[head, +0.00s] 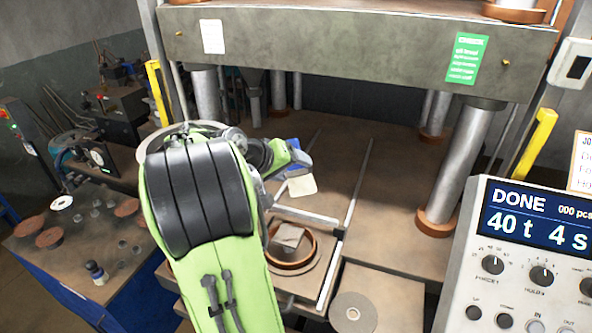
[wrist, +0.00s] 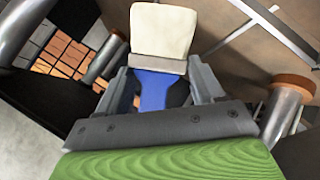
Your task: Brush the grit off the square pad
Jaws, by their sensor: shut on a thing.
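My gripper (head: 298,162) is shut on a brush with a blue handle and a wide cream head (head: 302,186). In the wrist view my gripper (wrist: 160,76) has its fingers on both sides of the blue part, with the cream head (wrist: 162,30) sticking out beyond them. The brush is over the brown press bed, behind a round brown ring mould (head: 312,248). A grey, roughly square piece (head: 288,236) shows inside the ring and looks like the square pad. My arm hides part of the ring. Grit cannot be made out at this size.
Metal rails (head: 345,225) run along the bed beside the ring. Press columns (head: 455,165) stand at the sides under a heavy upper plate (head: 350,50). A grey disc (head: 352,312) lies in front, left of the control panel (head: 525,260). A cluttered bench (head: 60,245) is at left.

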